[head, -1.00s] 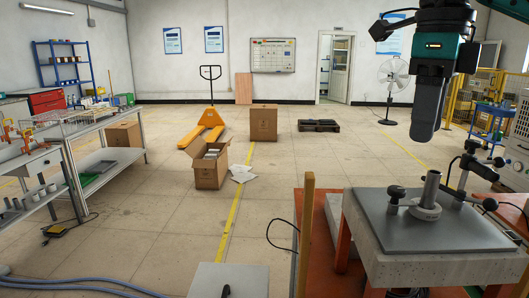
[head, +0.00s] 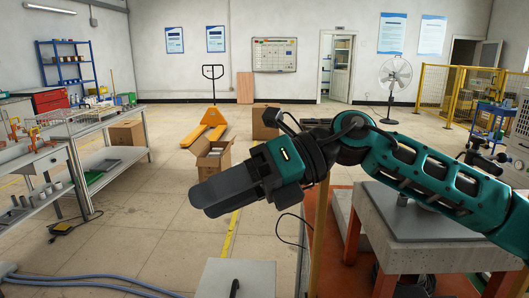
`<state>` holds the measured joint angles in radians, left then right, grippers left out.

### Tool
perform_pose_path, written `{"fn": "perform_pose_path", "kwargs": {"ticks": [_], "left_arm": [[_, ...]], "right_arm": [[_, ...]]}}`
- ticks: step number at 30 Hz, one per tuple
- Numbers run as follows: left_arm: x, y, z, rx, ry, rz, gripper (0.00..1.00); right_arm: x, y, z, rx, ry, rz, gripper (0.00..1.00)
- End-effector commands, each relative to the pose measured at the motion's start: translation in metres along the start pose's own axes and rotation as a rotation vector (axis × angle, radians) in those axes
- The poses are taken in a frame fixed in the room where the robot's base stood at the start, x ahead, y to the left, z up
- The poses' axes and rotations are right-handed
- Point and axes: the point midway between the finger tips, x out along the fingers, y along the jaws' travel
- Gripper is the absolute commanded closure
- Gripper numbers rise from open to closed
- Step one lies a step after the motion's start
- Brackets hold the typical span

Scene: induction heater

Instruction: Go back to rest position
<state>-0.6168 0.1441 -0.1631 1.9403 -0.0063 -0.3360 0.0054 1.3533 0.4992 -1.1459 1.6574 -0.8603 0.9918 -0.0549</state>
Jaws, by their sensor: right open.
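My right gripper (head: 222,192) is in the middle of the head view, at the end of my teal and black right arm, which comes in from the right edge. It points left and slightly down, and it is open. I see nothing held in it, though its fingers overlap from this side. My left gripper is not in view.
A grey-topped heavy table (head: 372,225) stands at the right, below my right arm, which hides much of its top. A workbench (head: 85,128) with racks lines the left. Cardboard boxes (head: 212,158) and a yellow pallet jack (head: 212,117) stand behind. Floor at left centre is free.

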Motion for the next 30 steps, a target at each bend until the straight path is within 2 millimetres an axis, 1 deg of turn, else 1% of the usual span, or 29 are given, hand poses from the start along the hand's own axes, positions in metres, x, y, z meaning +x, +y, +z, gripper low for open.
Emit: {"fn": "perform_pose_path", "kwargs": {"ticks": [1, 3, 5, 8, 11, 13, 14, 17, 18, 20, 21, 23, 24, 26, 27, 29, 30], "left_arm": [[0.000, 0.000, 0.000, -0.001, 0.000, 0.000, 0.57], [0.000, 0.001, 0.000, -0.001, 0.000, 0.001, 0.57], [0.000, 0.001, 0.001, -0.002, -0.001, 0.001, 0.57], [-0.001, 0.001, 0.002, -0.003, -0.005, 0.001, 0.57], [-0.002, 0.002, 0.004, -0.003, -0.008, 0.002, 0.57], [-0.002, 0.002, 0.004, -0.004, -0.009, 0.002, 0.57], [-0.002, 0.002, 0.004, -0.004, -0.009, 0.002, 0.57], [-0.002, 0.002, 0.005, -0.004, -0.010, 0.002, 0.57], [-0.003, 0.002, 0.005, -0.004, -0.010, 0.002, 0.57], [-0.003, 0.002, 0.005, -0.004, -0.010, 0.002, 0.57], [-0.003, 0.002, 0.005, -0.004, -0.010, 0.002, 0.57], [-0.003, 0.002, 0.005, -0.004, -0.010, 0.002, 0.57], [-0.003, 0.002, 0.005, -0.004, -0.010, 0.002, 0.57], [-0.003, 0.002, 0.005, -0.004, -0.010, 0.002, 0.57], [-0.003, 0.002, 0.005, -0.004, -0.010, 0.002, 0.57], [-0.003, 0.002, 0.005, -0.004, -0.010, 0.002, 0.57], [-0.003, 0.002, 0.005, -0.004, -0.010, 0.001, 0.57]], "right_arm": [[0.013, 0.008, 0.003, 0.050, -0.094, 0.093, 0.44], [0.020, 0.019, 0.012, 0.122, -0.235, 0.201, 0.44], [0.020, 0.025, 0.021, 0.197, -0.360, 0.286, 0.44], [0.010, 0.027, 0.034, 0.343, -0.570, 0.409, 0.44], [-0.009, 0.016, 0.041, 0.515, -0.781, 0.508, 0.44], [-0.026, 0.001, 0.041, 0.649, -0.929, 0.561, 0.44], [-0.033, -0.007, 0.039, 0.708, -0.992, 0.580, 0.44], [-0.058, -0.040, 0.024, 0.921, -1.197, 0.622, 0.44], [-0.068, -0.056, 0.014, 1.011, -1.278, 0.631, 0.44], [-0.081, -0.079, -0.005, 1.149, -1.396, 0.634, 0.44], [-0.089, -0.095, -0.021, 1.244, -1.473, 0.629, 0.44], [-0.098, -0.117, -0.049, 1.385, -1.582, 0.613, 0.44], [-0.103, -0.132, -0.070, 1.481, -1.652, 0.594, 0.44], [-0.108, -0.150, -0.105, 1.625, -1.750, 0.558, 0.44], [-0.110, -0.161, -0.131, 1.724, -1.815, 0.526, 0.44], [-0.111, -0.174, -0.172, 1.876, -1.907, 0.468, 0.44], [-0.111, -0.180, -0.202, 1.977, -1.964, 0.419, 0.44]]}}
